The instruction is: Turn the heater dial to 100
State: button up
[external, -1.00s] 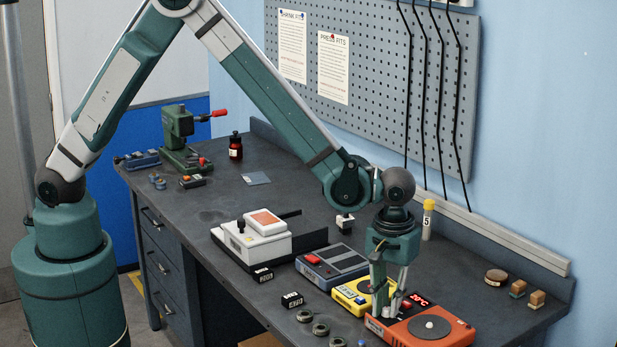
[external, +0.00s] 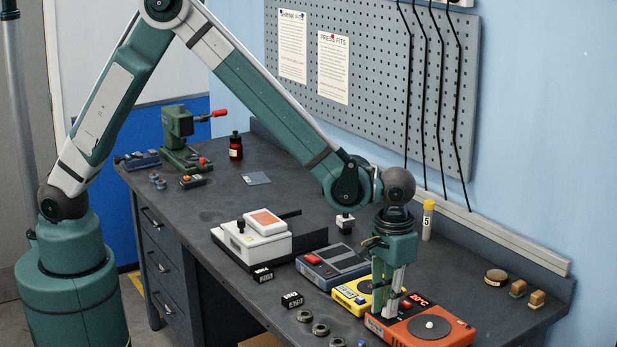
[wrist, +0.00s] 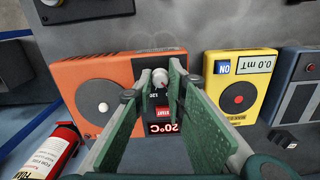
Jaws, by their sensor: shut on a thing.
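In the external view my gripper (external: 384,305) hides the dial.
A yellow box (external: 352,296) reading 0.0 mT stands close to the left of the heater. A blue-grey device (external: 332,265) is behind it. Several grey rings (external: 320,329) lie in front. A fire extinguisher (wrist: 55,150) shows in the wrist view.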

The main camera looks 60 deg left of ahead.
jog(key=shift+m+b, duration=0.75)
jog(key=shift+m, duration=0.85)
jog(key=o, duration=0.9)
jog(key=shift+r, duration=0.15)
jog(key=shift+r, duration=5.9)
jog(key=shift+a, duration=0.1)
